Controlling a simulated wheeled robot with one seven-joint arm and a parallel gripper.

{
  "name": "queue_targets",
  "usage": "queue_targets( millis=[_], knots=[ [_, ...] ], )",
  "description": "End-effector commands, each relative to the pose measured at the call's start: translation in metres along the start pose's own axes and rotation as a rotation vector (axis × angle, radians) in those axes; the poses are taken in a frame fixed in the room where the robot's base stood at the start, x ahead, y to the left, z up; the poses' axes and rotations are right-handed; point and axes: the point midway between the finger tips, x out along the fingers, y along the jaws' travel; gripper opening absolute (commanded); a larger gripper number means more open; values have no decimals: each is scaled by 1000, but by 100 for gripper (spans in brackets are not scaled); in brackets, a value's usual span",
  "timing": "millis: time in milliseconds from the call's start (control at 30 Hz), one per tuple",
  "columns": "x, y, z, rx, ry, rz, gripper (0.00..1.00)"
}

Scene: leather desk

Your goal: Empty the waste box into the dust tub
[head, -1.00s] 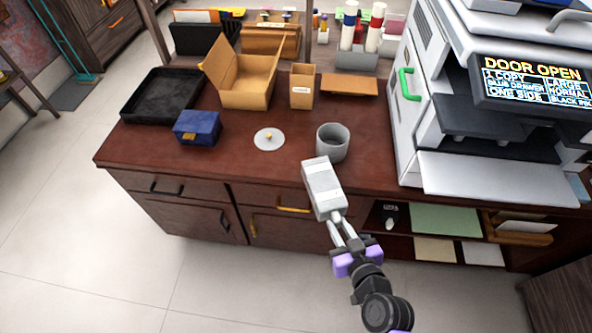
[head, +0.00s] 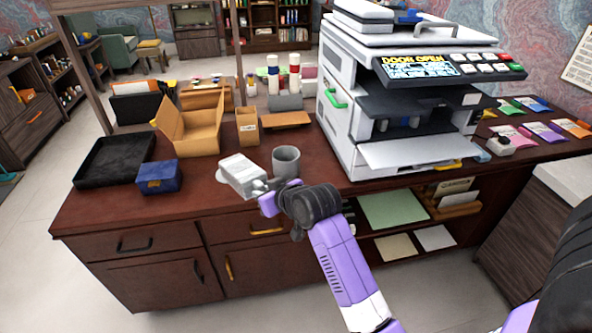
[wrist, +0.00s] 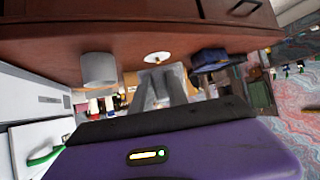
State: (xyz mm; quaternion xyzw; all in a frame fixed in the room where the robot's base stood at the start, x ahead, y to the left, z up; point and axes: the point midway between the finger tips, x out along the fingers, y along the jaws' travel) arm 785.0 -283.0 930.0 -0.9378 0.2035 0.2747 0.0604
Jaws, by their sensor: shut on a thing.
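The waste box, a pale grey-white block (head: 240,174), is held by one end in my gripper (head: 263,186), above the desk near its front. My gripper (wrist: 160,98) is shut on the box, which shows beyond the fingers in the wrist view (wrist: 176,74). The dust tub, a grey open cylinder (head: 287,164), stands upright just right of the box. It also shows in the wrist view (wrist: 98,69). A round white lid with a small knob (wrist: 157,57) lies on the desk, mostly hidden behind the box in the head view. The insides of box and tub cannot be seen.
A blue box (head: 158,178) and a black tray (head: 112,161) are at the left. An open cardboard carton (head: 196,132) and a small tan box (head: 247,128) stand behind. The copier (head: 400,100), door open, stands close right of the tub.

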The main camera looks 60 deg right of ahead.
Motion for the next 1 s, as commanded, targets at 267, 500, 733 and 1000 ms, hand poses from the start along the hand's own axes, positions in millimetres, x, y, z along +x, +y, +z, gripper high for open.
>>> queue_targets(
  millis=[267,500,733,1000],
  knots=[
    [-29,86,-41,196,-59,280,0],
    [-42,105,-44,252,-82,357,0],
    [-42,105,-44,250,-82,356,0],
    [-45,104,-49,254,-86,359,0]
  ],
)
